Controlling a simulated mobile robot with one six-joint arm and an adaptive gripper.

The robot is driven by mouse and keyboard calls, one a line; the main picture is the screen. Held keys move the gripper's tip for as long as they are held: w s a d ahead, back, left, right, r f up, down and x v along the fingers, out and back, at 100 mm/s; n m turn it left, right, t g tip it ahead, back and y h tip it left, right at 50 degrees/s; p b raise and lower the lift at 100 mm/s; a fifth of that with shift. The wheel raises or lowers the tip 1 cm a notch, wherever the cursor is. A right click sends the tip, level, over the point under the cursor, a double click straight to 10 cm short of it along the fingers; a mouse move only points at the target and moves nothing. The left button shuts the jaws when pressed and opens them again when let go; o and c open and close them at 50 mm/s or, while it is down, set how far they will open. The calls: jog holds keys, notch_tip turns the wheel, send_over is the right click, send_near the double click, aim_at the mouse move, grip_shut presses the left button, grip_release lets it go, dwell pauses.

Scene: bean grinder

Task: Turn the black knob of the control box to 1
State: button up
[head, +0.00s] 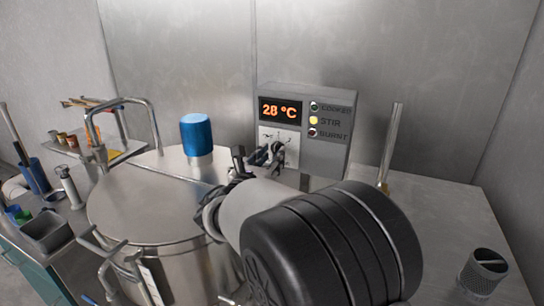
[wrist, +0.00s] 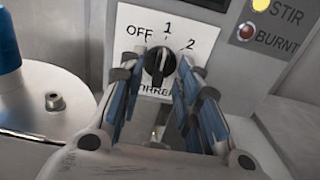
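The control box (head: 325,150) stands at the back of the steel counter. Its display reads 28 °C and the STIR light is lit yellow. In the wrist view, the black knob (wrist: 160,61) sits on a white plate (wrist: 195,25) marked OFF, 1 and 2. The knob's ridge stands roughly upright, near the 1; its exact setting is hard to read. My gripper (wrist: 161,68) faces the plate with its blue-padded fingers on either side of the knob, gaps showing between. In the head view, my gripper (head: 267,155) covers most of the knob.
A large steel pot (head: 135,205) with a blue-capped part (head: 197,134) stands left of the box, close to my arm. A metal upright (head: 391,145) stands right of the box. A knurled cylinder (head: 484,270) sits at the front right; the counter between is fairly clear.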

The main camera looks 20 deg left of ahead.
jog(key=s+a, duration=0.1)
jog(key=s, duration=1)
jog(key=shift+a, duration=0.3)
